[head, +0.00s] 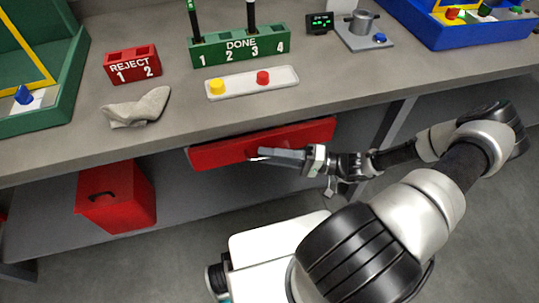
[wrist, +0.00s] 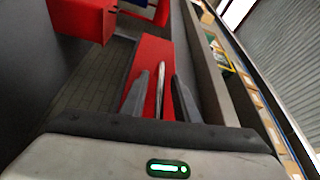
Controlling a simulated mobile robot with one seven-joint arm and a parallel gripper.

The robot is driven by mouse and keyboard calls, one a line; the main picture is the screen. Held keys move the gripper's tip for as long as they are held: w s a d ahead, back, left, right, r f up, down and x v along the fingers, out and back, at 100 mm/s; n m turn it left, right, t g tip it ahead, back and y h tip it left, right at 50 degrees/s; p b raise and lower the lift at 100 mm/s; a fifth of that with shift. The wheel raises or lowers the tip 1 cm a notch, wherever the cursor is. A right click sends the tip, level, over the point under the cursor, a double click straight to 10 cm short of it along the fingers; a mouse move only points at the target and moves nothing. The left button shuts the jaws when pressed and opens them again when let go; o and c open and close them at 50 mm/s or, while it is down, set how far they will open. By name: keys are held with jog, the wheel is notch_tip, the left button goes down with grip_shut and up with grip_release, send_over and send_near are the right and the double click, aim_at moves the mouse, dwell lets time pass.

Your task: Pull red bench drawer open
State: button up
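The red bench drawer (head: 225,150) shows as a long red front under the bench's front edge. In the wrist view its red face (wrist: 152,55) lies straight ahead of my fingers. My gripper (head: 262,154) is at the middle of the drawer front, pointing left across it in the head view. In the wrist view my gripper (wrist: 160,92) has its two grey fingers apart, with red showing between them. A slim bar, possibly the drawer's handle, shows between the fingers. The handle is not clear in the head view, and I cannot tell whether the fingers touch anything.
A red box (head: 115,200) with a dark handle stands below the bench at left. The grey bench top (head: 330,95) carries a REJECT block (head: 132,64), a DONE rack (head: 240,46), a white tray (head: 250,83) and a cloth (head: 138,107). Floor shows at lower right.

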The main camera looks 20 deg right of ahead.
grip_shut()
jog(key=s+p, duration=0.2)
jog(key=s, duration=2)
jog(key=shift+s, duration=0.25)
grip_release()
jog(key=shift+d, duration=0.1)
